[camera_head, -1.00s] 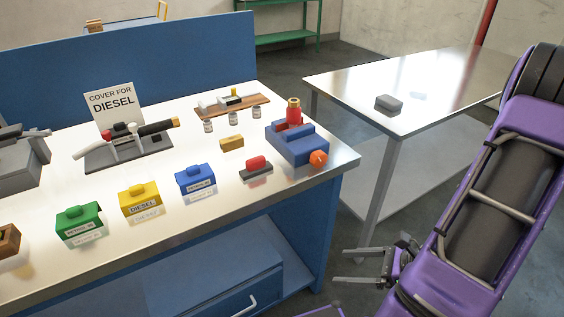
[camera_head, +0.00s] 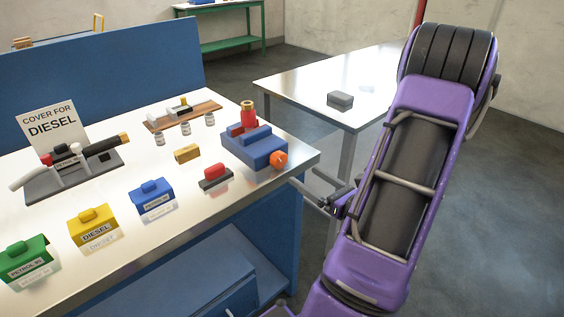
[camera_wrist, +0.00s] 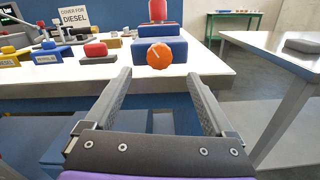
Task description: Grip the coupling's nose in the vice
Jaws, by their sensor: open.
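The blue vice (camera_head: 258,152) with an orange knob (camera_head: 278,160) stands at the bench's right front corner. In the wrist view the vice (camera_wrist: 175,50) is straight ahead, its knob (camera_wrist: 159,56) facing me. A red coupling with a brass top (camera_head: 248,115) stands upright at the vice. Whether the jaws clamp it I cannot tell; its top is cut off in the wrist view (camera_wrist: 158,11). My gripper (camera_wrist: 160,78) is open and empty, short of the vice and in front of the bench edge. It also shows in the head view (camera_head: 312,190), partly hidden by my arm.
A red-topped block (camera_head: 215,176) and a brass block (camera_head: 187,153) lie left of the vice. Blue (camera_head: 154,200), yellow (camera_head: 94,228) and green (camera_head: 26,262) covers line the front. A metal table (camera_head: 290,84) with a grey block (camera_head: 340,99) stands to the right.

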